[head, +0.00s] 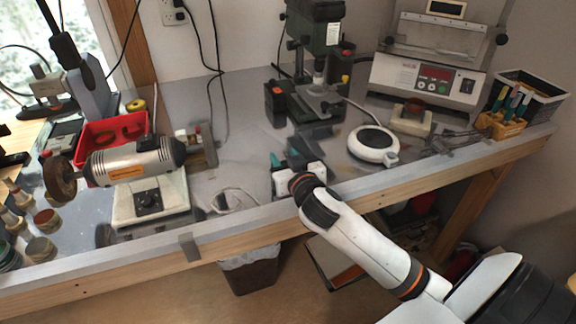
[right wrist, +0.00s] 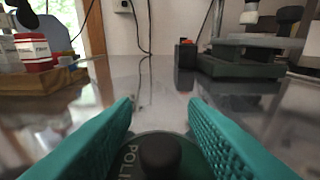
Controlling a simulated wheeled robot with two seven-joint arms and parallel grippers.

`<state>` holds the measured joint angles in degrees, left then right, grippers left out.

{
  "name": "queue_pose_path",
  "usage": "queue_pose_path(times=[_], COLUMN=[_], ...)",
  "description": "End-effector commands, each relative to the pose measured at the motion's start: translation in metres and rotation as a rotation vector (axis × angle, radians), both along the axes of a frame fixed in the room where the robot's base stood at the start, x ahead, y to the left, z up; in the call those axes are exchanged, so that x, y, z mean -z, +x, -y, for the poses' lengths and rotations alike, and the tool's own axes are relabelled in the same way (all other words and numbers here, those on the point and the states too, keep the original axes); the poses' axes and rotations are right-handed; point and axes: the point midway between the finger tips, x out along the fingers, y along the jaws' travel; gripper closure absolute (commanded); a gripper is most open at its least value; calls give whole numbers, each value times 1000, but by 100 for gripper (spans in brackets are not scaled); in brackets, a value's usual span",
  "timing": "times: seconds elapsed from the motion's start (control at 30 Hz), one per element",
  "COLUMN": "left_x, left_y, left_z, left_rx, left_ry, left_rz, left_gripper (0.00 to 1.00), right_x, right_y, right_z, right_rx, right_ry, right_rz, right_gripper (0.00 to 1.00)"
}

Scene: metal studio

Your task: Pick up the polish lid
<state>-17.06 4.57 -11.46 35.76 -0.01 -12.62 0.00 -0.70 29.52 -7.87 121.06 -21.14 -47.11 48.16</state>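The polish lid (right wrist: 160,155) is dark green with a black knob and pale lettering that reads in part "POLI". It shows at the bottom of the right wrist view, low between the teal fingers, its near part cut off by the frame. My right gripper (right wrist: 161,112) is open, with one finger on each side of the knob and a visible gap to it. In the head view my right gripper (head: 284,158) is low over the metal bench top, pointing away from me. I cannot make out the lid there. My left gripper is not in view.
A bench grinder (head: 135,163) and red tray (head: 108,133) stand left, with several small tins (head: 42,248). A green-black drill press (head: 318,95) stands behind the right gripper. A round white device (head: 373,145) stands to its right. Bare bench top lies behind the lid.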

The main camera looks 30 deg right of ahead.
Motion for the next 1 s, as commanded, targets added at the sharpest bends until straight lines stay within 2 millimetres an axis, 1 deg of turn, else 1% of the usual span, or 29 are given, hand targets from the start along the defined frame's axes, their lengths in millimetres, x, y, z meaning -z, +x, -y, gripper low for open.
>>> queue_pose_path(times=[0.23,0.4,0.47,0.5,0.83,0.93,1.0], left_x=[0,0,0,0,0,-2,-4], left_y=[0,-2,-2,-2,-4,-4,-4], left_z=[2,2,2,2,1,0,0], left_rx=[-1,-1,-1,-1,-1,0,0], left_ry=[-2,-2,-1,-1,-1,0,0], left_rz=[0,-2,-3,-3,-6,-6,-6], left_gripper=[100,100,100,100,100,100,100], right_x=[1,1,1,1,-1,-10,-21], right_y=[2,2,2,2,2,2,2], right_z=[0,0,0,0,0,0,0], right_rx=[-1,-1,-1,-1,-1,-1,-1], right_ry=[1,0,0,0,1,1,2], right_rz=[-1,-1,-1,-1,0,4,6], right_gripper=[60,88,98,100,100,100,100])
